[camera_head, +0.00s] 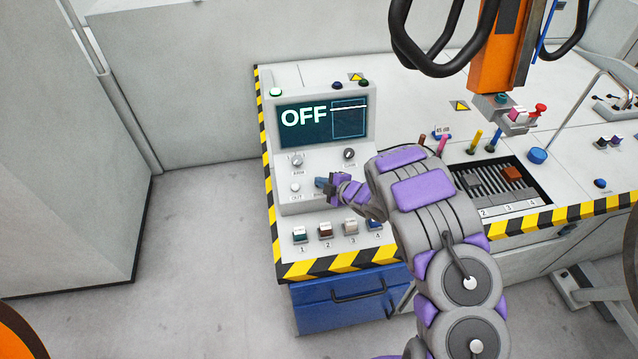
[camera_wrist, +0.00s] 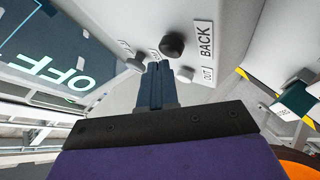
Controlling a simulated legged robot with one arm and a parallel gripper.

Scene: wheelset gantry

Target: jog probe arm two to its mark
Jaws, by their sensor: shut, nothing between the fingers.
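The grey control console (camera_head: 372,118) stands on the bench, its screen (camera_head: 320,122) reading OFF beside a small outlined box. Below are an ARM knob (camera_head: 297,160), a GAIN knob (camera_head: 349,154) and a pale OUT button (camera_head: 295,188). My gripper (camera_head: 321,183) is shut and empty at the lower panel, right of OUT. In the wrist view its fingertips (camera_wrist: 155,68) are near a dark round button (camera_wrist: 172,46) beside the BACK label (camera_wrist: 203,38); contact is unclear. Numbered buttons include 2 (camera_head: 325,230); button 4 is partly hidden by my arm. I cannot pick out probe arm two.
An orange gantry column (camera_head: 494,55) with black hoses hangs over the bench at the upper right. A slotted rack (camera_head: 490,190) marked 2, 3, 4 lies right of my arm. Yellow-black stripes (camera_head: 340,262) edge the bench. Floor at left is clear.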

